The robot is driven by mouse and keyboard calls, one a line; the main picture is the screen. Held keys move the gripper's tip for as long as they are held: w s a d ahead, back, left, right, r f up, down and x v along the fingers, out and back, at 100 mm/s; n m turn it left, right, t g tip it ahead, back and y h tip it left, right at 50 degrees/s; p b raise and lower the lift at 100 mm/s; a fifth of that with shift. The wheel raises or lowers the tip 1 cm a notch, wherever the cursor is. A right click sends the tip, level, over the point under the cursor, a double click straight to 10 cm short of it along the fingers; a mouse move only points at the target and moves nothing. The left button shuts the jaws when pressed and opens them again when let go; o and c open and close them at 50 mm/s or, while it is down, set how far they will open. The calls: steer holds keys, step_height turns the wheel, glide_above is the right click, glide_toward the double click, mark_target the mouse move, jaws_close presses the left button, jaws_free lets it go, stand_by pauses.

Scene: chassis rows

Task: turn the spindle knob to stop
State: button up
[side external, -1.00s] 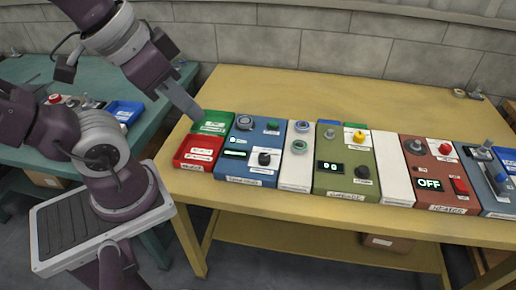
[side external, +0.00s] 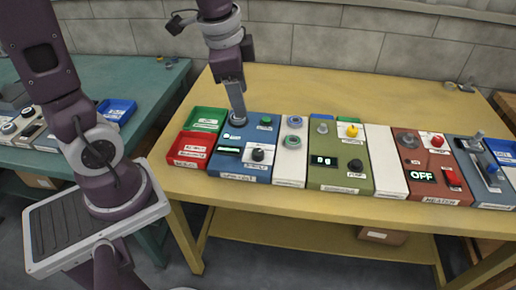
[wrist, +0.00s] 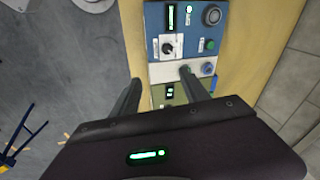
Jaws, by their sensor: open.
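The blue panel (side external: 228,160) has a black pointer knob (side external: 258,154) on a white plate, a lit green display and a green button (side external: 265,121). The knob also shows in the wrist view (wrist: 168,46), ahead of the fingers. The green panel (side external: 325,178) has a black knob (side external: 354,165) too. The labels are too small to read, so I cannot tell which knob is the spindle knob. My gripper (side external: 237,119) is over the back left of the blue panel, near its grey round fitting. In the wrist view, its two fingers (wrist: 160,77) are apart, with nothing held.
A green tray (side external: 190,119) and a red tray (side external: 176,160) stand left of the blue panel. A white panel (side external: 290,172) with round fittings is at its right. Farther right is a red-brown panel reading OFF (side external: 440,195). The yellow table (side external: 320,90) is clear behind the panels.

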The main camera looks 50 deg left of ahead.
mark_target(258, 152)
steer(key=w+a+f+m+g, duration=0.1)
steer(key=w+f+m, duration=0.1)
steer(key=f, duration=0.5)
steer(key=w+a+f+m, duration=0.1)
steer(key=w+f+m, duration=0.1)
steer(key=f, duration=0.6)
steer(key=w+a+f+m+g+h, duration=0.1)
steer(key=w+a+f+m, duration=0.1)
steer(key=f, duration=0.6)
steer(key=shift+w+a+m+g, duration=0.1)
steer(key=shift+w+m+g, duration=0.25)
steer(key=shift+w, duration=0.45)
jaws_close()
